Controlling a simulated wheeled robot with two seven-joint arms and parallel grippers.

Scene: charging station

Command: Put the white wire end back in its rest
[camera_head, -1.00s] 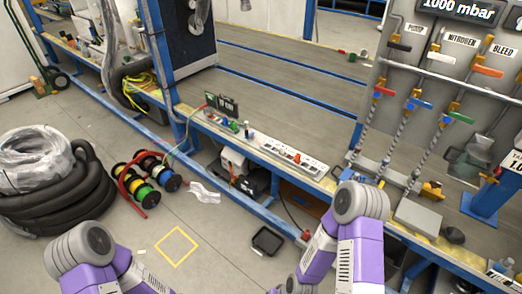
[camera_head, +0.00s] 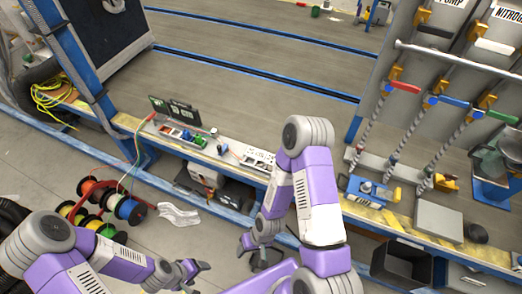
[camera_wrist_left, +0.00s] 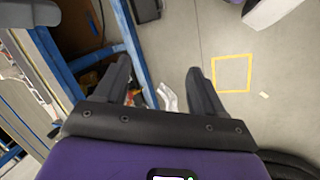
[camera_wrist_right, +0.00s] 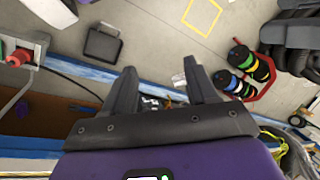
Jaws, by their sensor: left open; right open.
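The charging panel (camera_head: 230,151) is a white strip on the blue-edged bench, with small coloured plugs and a dark board with green on its left part. I cannot pick out the white wire end or its rest with certainty; my right arm covers the panel's right part. My left gripper (camera_head: 193,268) is open and empty above the floor, left of the bench front. My right gripper (camera_head: 256,256) is open and empty, low in front of the bench. In the right wrist view a red connector (camera_wrist_right: 18,58) sits on a white panel at the left edge.
Coloured cable spools (camera_head: 105,210) and a crumpled clear sheet (camera_head: 178,215) lie on the floor at left. A black bin (camera_head: 402,264) stands at lower right. Levers and hoses rise at the right; a grey box (camera_head: 438,220) is on the bench. The deck behind the panel is mostly clear.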

